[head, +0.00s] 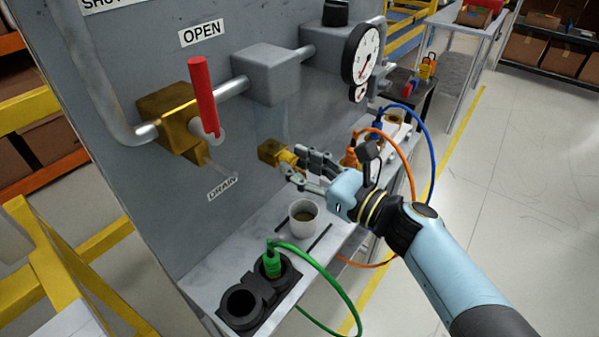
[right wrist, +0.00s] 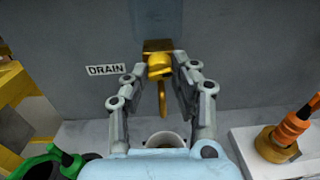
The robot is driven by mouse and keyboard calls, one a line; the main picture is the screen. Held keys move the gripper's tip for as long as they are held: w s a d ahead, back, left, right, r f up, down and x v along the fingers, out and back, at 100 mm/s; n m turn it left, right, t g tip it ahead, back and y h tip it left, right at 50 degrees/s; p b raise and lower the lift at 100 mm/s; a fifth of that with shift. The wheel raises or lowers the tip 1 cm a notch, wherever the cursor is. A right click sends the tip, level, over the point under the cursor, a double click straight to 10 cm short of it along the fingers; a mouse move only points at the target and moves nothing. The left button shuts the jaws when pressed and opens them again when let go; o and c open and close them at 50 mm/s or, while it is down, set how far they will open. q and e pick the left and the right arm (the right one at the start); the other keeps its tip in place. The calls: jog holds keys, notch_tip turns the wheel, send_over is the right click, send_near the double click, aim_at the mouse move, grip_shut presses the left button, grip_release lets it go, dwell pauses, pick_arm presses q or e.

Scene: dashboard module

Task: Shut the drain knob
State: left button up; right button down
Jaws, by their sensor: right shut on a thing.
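The drain knob (head: 285,155) is a small brass fitting low on the grey panel, to the right of the DRAIN label (head: 222,188). My right gripper (head: 297,160) reaches it from the front right. In the right wrist view the fingers stand on both sides of the brass knob (right wrist: 160,66) and are shut on it. A thin brass piece (right wrist: 162,98) hangs below the knob, above a white cup (right wrist: 166,140). The fingers partly hide the knob in the head view. My left gripper is out of view.
The white cup (head: 304,217) stands on the shelf below. A black holder (head: 243,306) with a green-hosed plug (head: 272,263) is at front left. A red lever (head: 204,97) sits up left, a gauge (head: 361,54) up right. Orange (head: 409,170) and blue hoses loop behind my right arm.

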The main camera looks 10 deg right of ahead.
jog(key=n+b, duration=1)
jog(key=n, duration=0.1)
jog(key=shift+f+b, duration=0.3)
jog(key=shift+b, duration=0.1)
jog(key=shift+r+n+y+b, duration=0.15)
jog(key=shift+n+y+b, duration=0.15)
jog(key=shift+n+b, duration=1.7)
jog(key=shift+n, duration=0.4)
jog(key=c, duration=1.1)
grip_release()
jog(key=shift+r, duration=0.1)
jog(key=shift+d, duration=0.1)
jog(key=v, duration=1.1)
jog(key=shift+s+d, duration=0.25)
jog(key=shift+d, duration=0.1)
